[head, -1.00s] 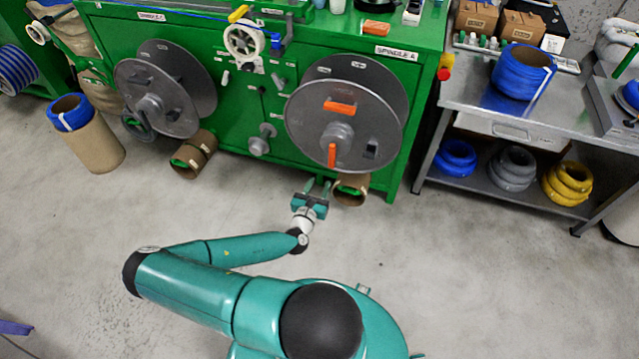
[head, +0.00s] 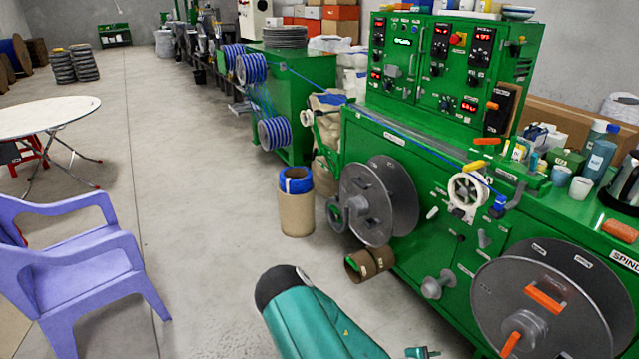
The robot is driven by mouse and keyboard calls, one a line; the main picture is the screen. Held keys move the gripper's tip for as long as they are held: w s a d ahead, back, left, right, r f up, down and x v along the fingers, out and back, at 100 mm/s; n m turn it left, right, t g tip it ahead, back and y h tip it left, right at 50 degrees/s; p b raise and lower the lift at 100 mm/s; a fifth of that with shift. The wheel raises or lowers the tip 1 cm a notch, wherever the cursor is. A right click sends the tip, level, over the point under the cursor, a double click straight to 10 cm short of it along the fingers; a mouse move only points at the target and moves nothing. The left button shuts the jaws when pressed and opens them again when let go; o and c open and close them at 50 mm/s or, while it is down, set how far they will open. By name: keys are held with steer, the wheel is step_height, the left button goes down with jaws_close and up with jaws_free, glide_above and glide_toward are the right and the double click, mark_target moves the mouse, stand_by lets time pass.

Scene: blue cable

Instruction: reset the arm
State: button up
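My teal arm (head: 318,322) rises from the bottom edge of the head view, with its dark rounded joint at the upper left end. A small teal part of my gripper (head: 423,352) shows at the bottom edge, in front of the green machine (head: 450,262). The rest of the gripper is cut off by the frame, and its opening cannot be made out. No object is seen in it.
Two grey spindle discs (head: 384,205) (head: 560,305) stand out from the machine's front. A cardboard drum with blue cable (head: 296,208) stands on the floor. A purple chair (head: 75,265) and a round white table (head: 40,117) are at left. The floor between is clear.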

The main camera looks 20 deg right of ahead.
steer(key=w+a+r+m+t+y, duration=0.1)
steer(key=w+a+r+m+y, duration=0.3)
steer(key=w+a+r, duration=0.45)
steer(key=w+a+r+m+t+y, duration=0.25)
steer(key=w+a+r+y, duration=0.2)
steer(key=a, duration=0.65)
steer(key=w+a+r+m+y, duration=0.1)
steer(key=a+r+m+y, duration=0.15)
steer(key=a+r, duration=0.45)
steer(key=s+a+r+t+y, duration=0.1)
steer(key=s+a+r, duration=0.15)
steer(key=r, duration=0.55)
steer(key=s+a+r+y, duration=0.1)
steer(key=s+a+r, duration=0.1)
steer(key=a+r, duration=0.35)
steer(key=s+r+m+h, duration=0.1)
steer(key=s+r+m, duration=0.1)
steer(key=s+r, duration=1.1)
steer(key=shift+s+a+r+m, duration=0.15)
steer(key=shift+s+a+m, duration=0.15)
steer(key=shift+s+a, duration=0.2)
steer(key=shift+t, duration=0.25)
